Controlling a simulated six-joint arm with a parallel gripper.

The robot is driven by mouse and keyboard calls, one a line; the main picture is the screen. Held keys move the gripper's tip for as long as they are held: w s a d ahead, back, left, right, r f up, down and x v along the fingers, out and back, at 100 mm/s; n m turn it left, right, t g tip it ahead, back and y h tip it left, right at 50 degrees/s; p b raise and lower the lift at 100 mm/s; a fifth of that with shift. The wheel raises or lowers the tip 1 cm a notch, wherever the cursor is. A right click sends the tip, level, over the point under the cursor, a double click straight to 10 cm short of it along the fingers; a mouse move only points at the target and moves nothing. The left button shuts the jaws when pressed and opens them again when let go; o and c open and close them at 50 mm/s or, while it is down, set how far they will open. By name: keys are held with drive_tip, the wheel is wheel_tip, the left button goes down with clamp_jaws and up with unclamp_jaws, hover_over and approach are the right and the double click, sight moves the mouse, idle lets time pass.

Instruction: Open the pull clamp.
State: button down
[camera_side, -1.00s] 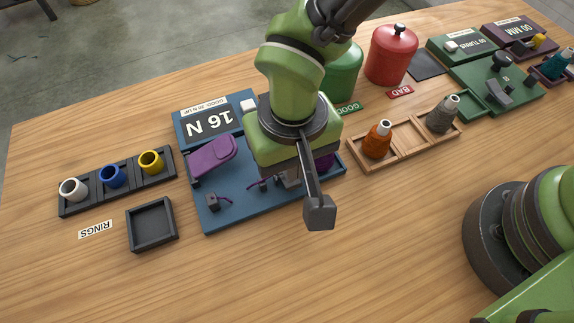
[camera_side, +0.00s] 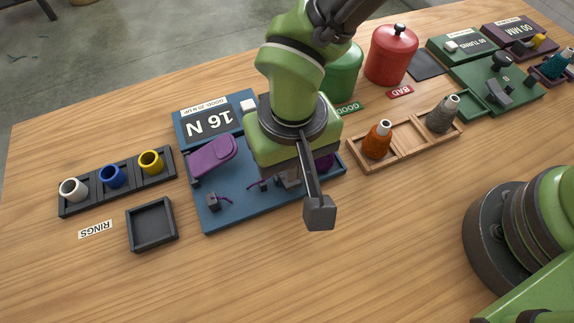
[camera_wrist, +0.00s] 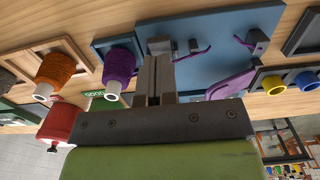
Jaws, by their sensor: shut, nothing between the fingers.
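The pull tester is a blue base (camera_side: 245,207) with a "16 N" display (camera_side: 208,123); the base also shows in the wrist view (camera_wrist: 215,70). A grey clamp block (camera_side: 212,202) holds a short purple yarn end, also seen in the wrist view (camera_wrist: 258,38). A second purple yarn end (camera_wrist: 190,52) comes from the grey clamp parts (camera_wrist: 160,44) by my fingers. A gap lies between the ends. My gripper (camera_wrist: 155,72) is shut and empty, its tips at or close above those parts; contact cannot be told. My wrist mostly hides this spot in the side view.
A purple cone (camera_wrist: 120,65) stands close beside my fingers. A purple paddle-shaped part (camera_side: 212,156) is on the base. A wooden tray (camera_side: 405,145) holds orange and grey cones. Red (camera_side: 391,55) and green (camera_side: 343,72) canisters stand behind.

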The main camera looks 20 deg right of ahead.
drive_tip(key=shift+f, duration=1.4)
idle(0.4)
drive_tip(key=shift+r, duration=3.55)
drive_tip(key=w+d+r+m+t+y, duration=0.2)
drive_tip(key=w+d+r, duration=0.1)
drive_tip(key=d+r, duration=1.05)
drive_tip(key=s+d+r+m+t, duration=0.2)
drive_tip(key=s+d+r+t, duration=0.3)
drive_tip(key=s+d, duration=0.6)
wheel_tip(320, 180, up, 2)
drive_tip(key=shift+d+r, duration=0.2)
drive_tip(key=shift+d, duration=0.1)
